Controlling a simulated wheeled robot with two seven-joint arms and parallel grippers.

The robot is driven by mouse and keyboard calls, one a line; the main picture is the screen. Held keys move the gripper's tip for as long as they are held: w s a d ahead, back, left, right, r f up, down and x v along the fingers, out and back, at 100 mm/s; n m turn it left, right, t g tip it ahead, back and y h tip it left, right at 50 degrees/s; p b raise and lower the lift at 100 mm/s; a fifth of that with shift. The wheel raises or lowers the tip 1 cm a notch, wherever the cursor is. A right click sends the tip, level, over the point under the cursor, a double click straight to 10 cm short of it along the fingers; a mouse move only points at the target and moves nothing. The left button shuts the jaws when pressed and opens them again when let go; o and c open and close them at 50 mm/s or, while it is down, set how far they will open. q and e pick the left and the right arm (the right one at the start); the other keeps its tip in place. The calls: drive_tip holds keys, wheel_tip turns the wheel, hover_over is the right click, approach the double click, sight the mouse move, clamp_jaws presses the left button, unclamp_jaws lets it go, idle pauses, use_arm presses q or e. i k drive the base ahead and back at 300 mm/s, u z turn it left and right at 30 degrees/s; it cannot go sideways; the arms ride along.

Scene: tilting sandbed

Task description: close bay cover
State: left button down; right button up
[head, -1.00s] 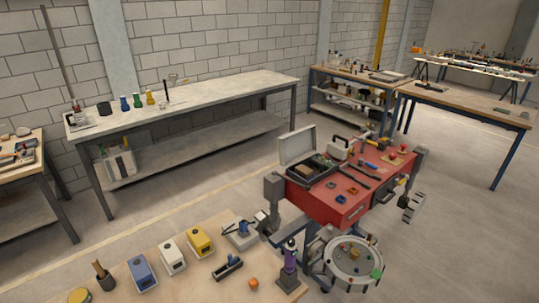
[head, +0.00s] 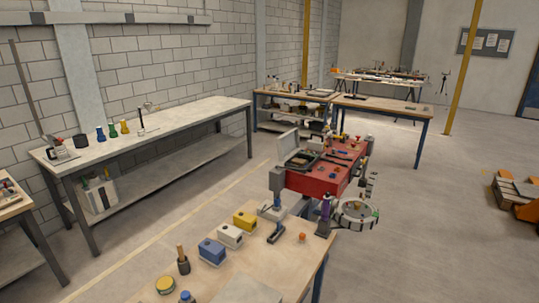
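A red tool cart (head: 318,182) stands near the middle of the head view. A grey lid (head: 288,146) stands raised, tilted back, at the left of its top, beside a dark open compartment (head: 304,162). This lid may be the bay cover; I cannot tell for certain. Several small tools and parts lie on the cart top, too small to make out. Neither of my grippers can be made out in the head view, and nothing of mine is seen touching the lid.
A wooden table (head: 205,283) with blue, white and yellow boxes is in front of the cart. A round tray (head: 352,223) is at the cart's right. A long workbench (head: 178,124) lines the left wall. Open floor (head: 425,230) lies to the right.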

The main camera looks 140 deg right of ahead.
sight(288, 143)
drive_tip(key=i, duration=0.55)
drive_tip(key=z, duration=2.9)
drive_tip(key=i, duration=4.35)
drive_tip(key=z, duration=3.55)
drive_tip(key=i, duration=1.3)
